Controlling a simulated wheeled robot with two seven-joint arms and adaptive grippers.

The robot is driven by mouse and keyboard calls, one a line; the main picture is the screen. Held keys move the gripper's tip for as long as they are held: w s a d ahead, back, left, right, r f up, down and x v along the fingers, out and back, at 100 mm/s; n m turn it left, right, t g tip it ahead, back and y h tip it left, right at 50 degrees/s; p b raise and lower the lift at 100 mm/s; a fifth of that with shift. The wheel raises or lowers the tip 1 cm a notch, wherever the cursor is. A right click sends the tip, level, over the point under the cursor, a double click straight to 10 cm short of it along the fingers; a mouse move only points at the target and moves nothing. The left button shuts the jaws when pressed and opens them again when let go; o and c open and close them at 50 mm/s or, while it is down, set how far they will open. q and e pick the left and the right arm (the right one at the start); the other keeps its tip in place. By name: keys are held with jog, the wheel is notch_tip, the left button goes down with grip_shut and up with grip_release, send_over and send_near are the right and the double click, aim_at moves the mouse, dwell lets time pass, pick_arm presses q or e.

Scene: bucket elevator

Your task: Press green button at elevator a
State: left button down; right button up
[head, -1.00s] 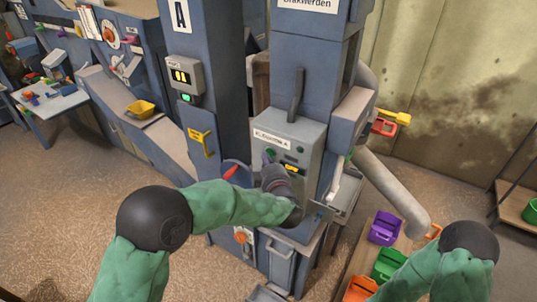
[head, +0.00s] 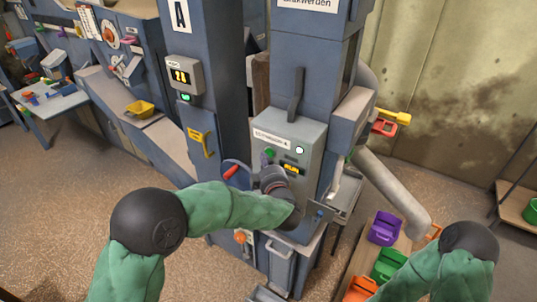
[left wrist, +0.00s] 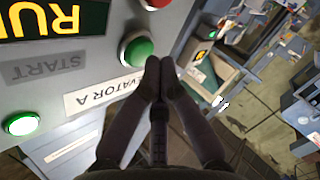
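The control panel of elevator A (head: 312,135) is a grey box on the blue machine, with a label strip. The green button (head: 269,153) sits at its left; in the left wrist view the green button (left wrist: 136,49) is a dome in a pale ring. My left gripper (head: 265,159) is at the panel. In the left wrist view the left gripper (left wrist: 160,64) is shut and empty, fingertips right at the button's edge; I cannot tell if they touch. A round lamp (head: 299,150) glows bright green-white. The display (left wrist: 50,20) shows "RU" in yellow. My right gripper is outside the views.
A red button (left wrist: 155,3) is close to the green one. A red-handled lever (head: 231,172) is left of my left gripper. Purple (head: 384,228) and green (head: 389,265) bins stand at the lower right. A curved pipe (head: 395,190) runs above them.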

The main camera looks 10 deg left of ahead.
pick_arm(q)
jog(key=shift+s, duration=0.25)
jog(key=s, duration=0.1)
jog(key=s+a, duration=0.1)
jog(key=s, duration=0.1)
jog(key=s+a, duration=0.1)
jog(key=shift+s, duration=0.4)
dwell(0.8)
